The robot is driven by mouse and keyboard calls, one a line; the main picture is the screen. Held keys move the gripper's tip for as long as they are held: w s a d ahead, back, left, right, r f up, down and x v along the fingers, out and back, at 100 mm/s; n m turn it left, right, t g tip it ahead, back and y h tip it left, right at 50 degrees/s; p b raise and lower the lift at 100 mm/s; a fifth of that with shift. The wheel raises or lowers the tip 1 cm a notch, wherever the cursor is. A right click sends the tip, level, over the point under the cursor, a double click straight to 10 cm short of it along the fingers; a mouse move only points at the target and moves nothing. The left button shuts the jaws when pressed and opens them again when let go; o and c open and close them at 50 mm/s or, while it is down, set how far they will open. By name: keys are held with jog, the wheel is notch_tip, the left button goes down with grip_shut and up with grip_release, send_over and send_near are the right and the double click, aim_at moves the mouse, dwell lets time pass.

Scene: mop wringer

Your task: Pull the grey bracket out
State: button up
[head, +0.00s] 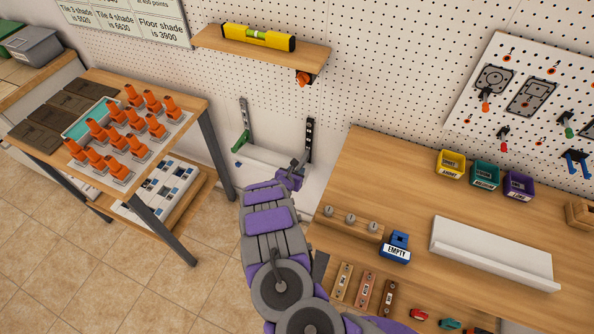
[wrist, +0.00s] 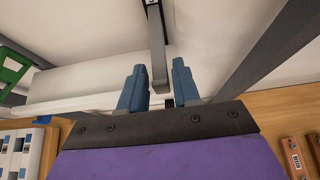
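The grey bracket (wrist: 157,45) shows in the wrist view as a grey bar coming from the top, its squared end in line with the gap between my fingers. My gripper (wrist: 160,75) has two blue fingers that stand apart, with space visible on both sides of the bar. I cannot tell how deep the bar lies between them. In the head view my gripper (head: 298,170) is at the wall by the dark upright (head: 309,135) on the right; my arm's end partly hides the bracket there.
A green bracket (head: 241,141) sits on the left upright, with a white ledge (head: 265,160) between the uprights. A shelf with a yellow level (head: 258,37) is above. A wooden workbench (head: 375,165) stands right, and a table (head: 185,90) with orange-handled items stands left.

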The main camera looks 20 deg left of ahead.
grip_shut()
jog(key=shift+s, duration=0.2)
jog(key=shift+s+a+p, duration=0.15)
jog(key=shift+s+p, duration=2)
jog(key=shift+p, duration=0.05)
